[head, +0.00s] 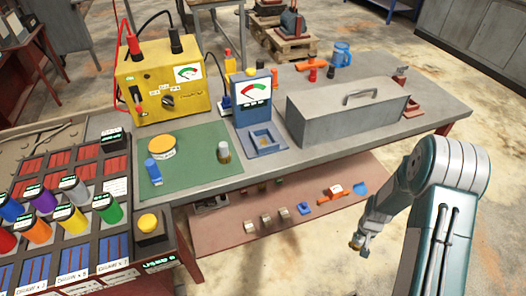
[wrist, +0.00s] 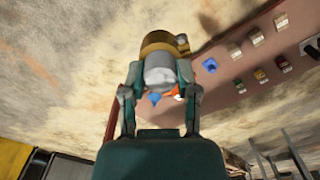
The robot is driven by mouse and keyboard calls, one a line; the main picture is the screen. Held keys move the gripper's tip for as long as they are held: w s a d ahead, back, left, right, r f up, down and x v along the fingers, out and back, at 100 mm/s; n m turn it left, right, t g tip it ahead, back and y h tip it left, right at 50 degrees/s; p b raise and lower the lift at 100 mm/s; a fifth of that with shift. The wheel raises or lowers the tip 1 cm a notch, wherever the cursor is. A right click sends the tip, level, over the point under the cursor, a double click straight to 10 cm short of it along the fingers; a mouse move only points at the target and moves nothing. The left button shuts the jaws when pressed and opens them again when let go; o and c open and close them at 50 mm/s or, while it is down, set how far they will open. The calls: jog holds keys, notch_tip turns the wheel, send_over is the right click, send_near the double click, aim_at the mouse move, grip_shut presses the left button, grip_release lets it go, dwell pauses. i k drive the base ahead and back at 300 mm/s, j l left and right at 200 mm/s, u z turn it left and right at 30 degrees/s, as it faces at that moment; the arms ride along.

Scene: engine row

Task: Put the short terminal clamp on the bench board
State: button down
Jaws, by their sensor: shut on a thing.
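My gripper (head: 362,238) is low at the right, out in front of the bench and apart from it. In the wrist view its two fingers (wrist: 160,75) are shut on a short grey piece with a brass collar (wrist: 164,42), which looks like the terminal clamp. Its brass end also shows small at the fingertips in the head view (head: 356,242). The green board (head: 196,174) lies flat on the bench's left half. On it stand a round orange-topped tin (head: 161,147), a blue cylinder (head: 153,172) and a similar grey-and-brass piece (head: 223,152).
A yellow meter box (head: 160,86), a blue gauge (head: 253,100) and a long grey toolbox (head: 346,113) stand on the bench. The lower shelf (head: 236,228) holds several small parts. A rack of coloured cylinders (head: 66,222) fills the left. The board's front middle is clear.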

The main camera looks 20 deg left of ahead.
aim_at(215, 137)
jog(key=u, duration=1.35)
